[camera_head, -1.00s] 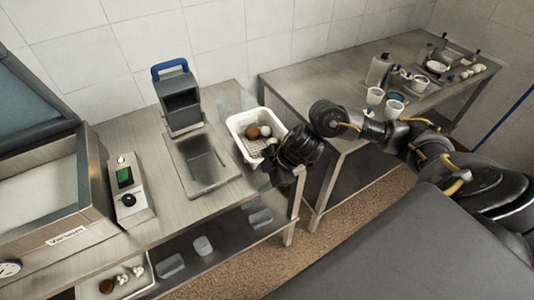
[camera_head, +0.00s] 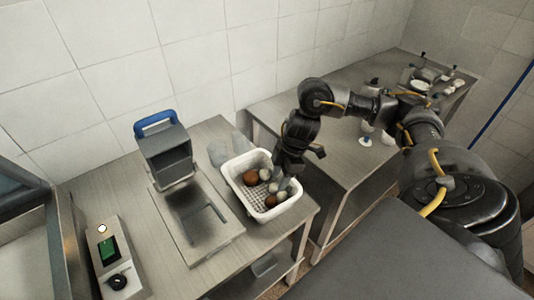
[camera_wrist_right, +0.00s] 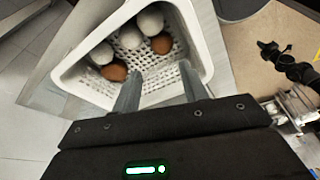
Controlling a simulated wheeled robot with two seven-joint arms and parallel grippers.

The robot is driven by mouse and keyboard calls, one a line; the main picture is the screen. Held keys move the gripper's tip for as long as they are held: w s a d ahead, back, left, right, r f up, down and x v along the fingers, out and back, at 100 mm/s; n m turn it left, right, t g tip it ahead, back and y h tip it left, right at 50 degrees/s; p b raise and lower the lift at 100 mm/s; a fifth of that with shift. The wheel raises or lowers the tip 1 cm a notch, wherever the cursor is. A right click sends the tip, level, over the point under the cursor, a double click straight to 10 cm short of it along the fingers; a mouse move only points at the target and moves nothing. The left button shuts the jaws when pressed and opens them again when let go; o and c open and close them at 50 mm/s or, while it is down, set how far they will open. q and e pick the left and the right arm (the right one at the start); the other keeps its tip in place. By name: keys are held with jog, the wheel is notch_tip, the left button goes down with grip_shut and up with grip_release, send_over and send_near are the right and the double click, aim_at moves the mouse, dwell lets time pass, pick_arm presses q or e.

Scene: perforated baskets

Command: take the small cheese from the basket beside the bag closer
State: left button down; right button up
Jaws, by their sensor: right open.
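The white perforated basket (camera_head: 240,197) stands on the metal table and holds several small round pieces that look like cheeses. In the head view I see a brown piece (camera_head: 250,177) and a white piece (camera_head: 265,174), with others nearer the front. The right wrist view shows white pieces (camera_wrist_right: 130,38) and brown pieces (camera_wrist_right: 161,44) inside the basket (camera_wrist_right: 203,45). My right gripper (camera_wrist_right: 160,83) is open and empty, its fingers pointing into the basket near a brown piece (camera_wrist_right: 114,73). A translucent thing, perhaps the bag (camera_head: 218,152), lies beside the basket. My left gripper is out of view.
A box with a green screen (camera_head: 108,250) is farther left. A second table (camera_head: 345,150) at the right carries small items.

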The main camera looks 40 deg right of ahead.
send_over(273, 199)
jog(key=d, duration=0.1)
notch_tip(273, 199, down, 4)
jog(key=shift+f, duration=0.65)
jog(key=shift+s+a+f+p, duration=0.1)
jog(key=shift+f+p, duration=0.25)
jog(key=shift+p, duration=0.2)
jog(key=p+x, duration=0.1)
jog(key=x, duration=0.2)
jog(key=shift+f, duration=0.7)
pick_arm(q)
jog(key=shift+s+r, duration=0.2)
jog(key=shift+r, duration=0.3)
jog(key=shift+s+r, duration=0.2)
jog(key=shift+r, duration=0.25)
pick_arm(e)
jog(key=shift+a, duration=0.1)
jog(key=shift+c, duration=0.2)
jog(key=c, duration=0.5)
